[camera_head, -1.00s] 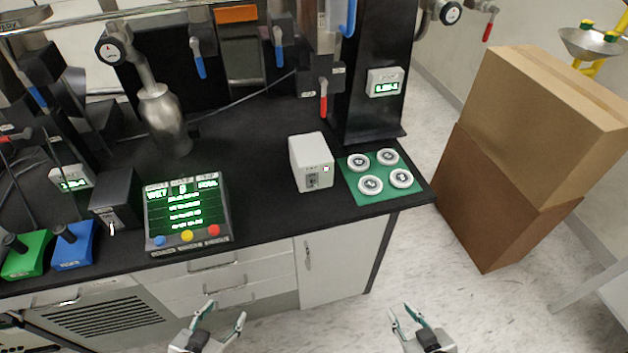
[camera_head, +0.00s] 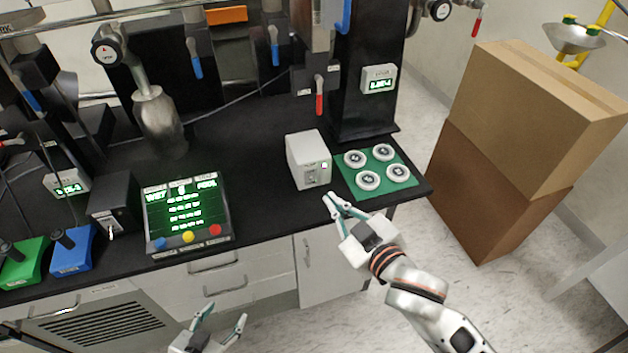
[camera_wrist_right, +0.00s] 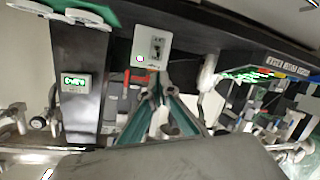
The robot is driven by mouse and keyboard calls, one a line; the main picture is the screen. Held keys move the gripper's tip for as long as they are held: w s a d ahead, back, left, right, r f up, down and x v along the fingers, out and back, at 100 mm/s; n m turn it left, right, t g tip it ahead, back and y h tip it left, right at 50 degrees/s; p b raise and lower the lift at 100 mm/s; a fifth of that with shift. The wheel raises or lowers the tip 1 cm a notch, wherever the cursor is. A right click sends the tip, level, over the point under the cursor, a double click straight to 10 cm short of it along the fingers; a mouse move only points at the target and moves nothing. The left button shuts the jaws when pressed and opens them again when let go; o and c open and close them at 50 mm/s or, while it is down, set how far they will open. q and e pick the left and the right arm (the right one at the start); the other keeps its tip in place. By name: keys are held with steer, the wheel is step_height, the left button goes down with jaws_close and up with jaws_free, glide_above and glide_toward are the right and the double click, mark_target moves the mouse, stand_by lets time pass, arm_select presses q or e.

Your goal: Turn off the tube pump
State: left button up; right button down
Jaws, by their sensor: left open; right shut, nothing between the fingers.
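My right gripper (camera_head: 330,202) is shut and empty, just in front of and below the box's front face. A gap to the switch seems to remain, but its size is hard to tell. My left gripper (camera_head: 223,312) is open and empty, low in front of the drawers.
A green mat (camera_head: 378,191) with several white discs lies right of the box. A control panel (camera_head: 187,215) with coloured buttons and a black switch box (camera_head: 113,203) stand to the left. Cardboard boxes (camera_head: 520,120) stand on the floor at right.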

mark_target(313, 180)
steer(key=shift+r, duration=0.1)
steer(key=x, duration=0.9)
steer(key=shift+w+a, duration=0.2)
steer(key=shift+w, duration=0.3)
steer(key=shift+f, duration=0.25)
